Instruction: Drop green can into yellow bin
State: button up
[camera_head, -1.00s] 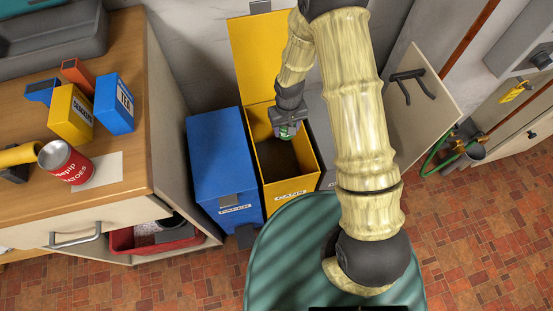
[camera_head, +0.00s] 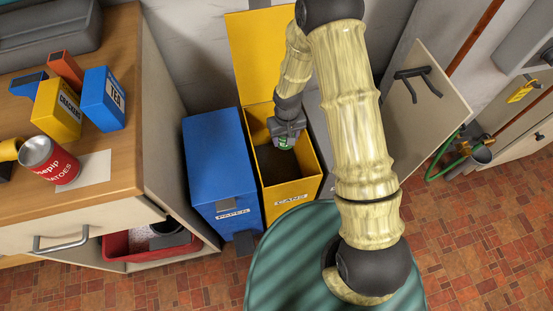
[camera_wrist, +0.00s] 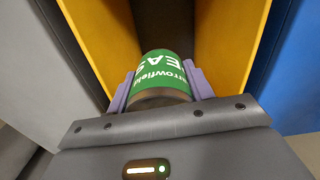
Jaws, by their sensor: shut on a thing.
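The yellow bin (camera_head: 308,187) stands open on the floor, its yellow lid raised against the wall behind it and a "CANS" label on its front. My gripper (camera_head: 285,142) is over the bin's opening, pointing down. It is shut on the green can (camera_wrist: 163,70), which sits between both fingers in the wrist view with white lettering showing. In the head view only a little of the can's green shows under the gripper. In the wrist view, yellow bin walls rise on both sides of the can.
A closed blue bin (camera_head: 220,165) labelled "PAPER" stands left of the yellow bin. A grey bin is partly hidden behind my arm on the right. A wooden counter (camera_head: 115,185) at left holds a red tomato can (camera_head: 62,168) and several boxes. A cabinet door (camera_head: 425,120) stands open at right.

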jog(key=shift+f+b, duration=0.3)
jog(key=shift+f, duration=0.4)
jog(key=o, duration=1.1)
jog(key=shift+c, duration=0.2)
jog(key=shift+r, duration=0.1)
notch_tip(320, 180, up, 17)
jog(key=p, duration=0.3)
jog(key=shift+r, duration=0.15)
